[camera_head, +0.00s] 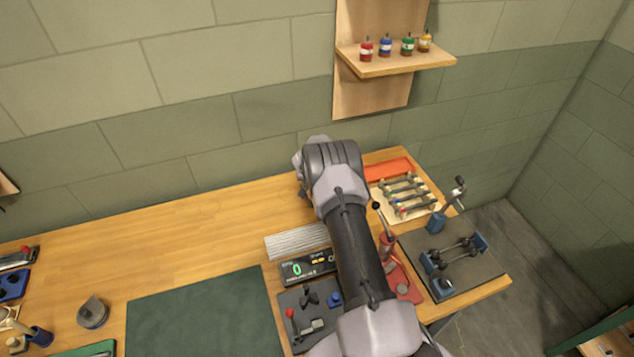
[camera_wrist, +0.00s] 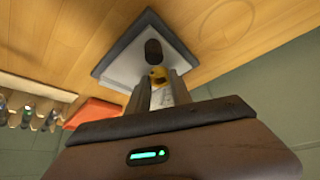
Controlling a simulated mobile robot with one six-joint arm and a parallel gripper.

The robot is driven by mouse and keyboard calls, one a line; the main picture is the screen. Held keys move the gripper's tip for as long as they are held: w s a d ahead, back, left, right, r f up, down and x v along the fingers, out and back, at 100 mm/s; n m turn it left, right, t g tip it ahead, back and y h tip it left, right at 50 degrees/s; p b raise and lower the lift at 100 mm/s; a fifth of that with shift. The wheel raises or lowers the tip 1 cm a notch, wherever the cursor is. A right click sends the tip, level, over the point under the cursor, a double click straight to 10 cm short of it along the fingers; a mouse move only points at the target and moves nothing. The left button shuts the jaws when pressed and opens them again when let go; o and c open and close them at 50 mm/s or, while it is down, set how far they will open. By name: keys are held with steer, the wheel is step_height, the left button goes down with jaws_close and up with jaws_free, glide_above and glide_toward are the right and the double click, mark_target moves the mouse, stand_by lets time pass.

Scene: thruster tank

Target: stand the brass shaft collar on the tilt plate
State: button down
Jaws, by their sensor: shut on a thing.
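In the wrist view my gripper (camera_wrist: 160,88) is shut on a small brass-yellow piece, the brass shaft collar (camera_wrist: 157,76), which shows between the fingertips. The fingers hide much of it. Beyond it is a square plate with a pale face and dark edges (camera_wrist: 120,68), which looks like the tilt plate. A dark rounded shape (camera_wrist: 153,50) shows against the plate just past the collar. I cannot tell whether the collar touches the plate. In the head view my arm hides the gripper, the collar and this plate.
A ribbed metal plate (camera_head: 296,242) and a digital readout (camera_head: 298,269) lie left of my arm. An orange-red tray (camera_head: 388,169), a rack of small rods (camera_head: 405,195) and a dark fixture board (camera_head: 470,275) stand to its right.

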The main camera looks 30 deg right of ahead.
steer(key=c, duration=1.1)
jaws_free()
steer(key=shift+a, duration=0.1)
steer(key=shift+c, duration=0.2)
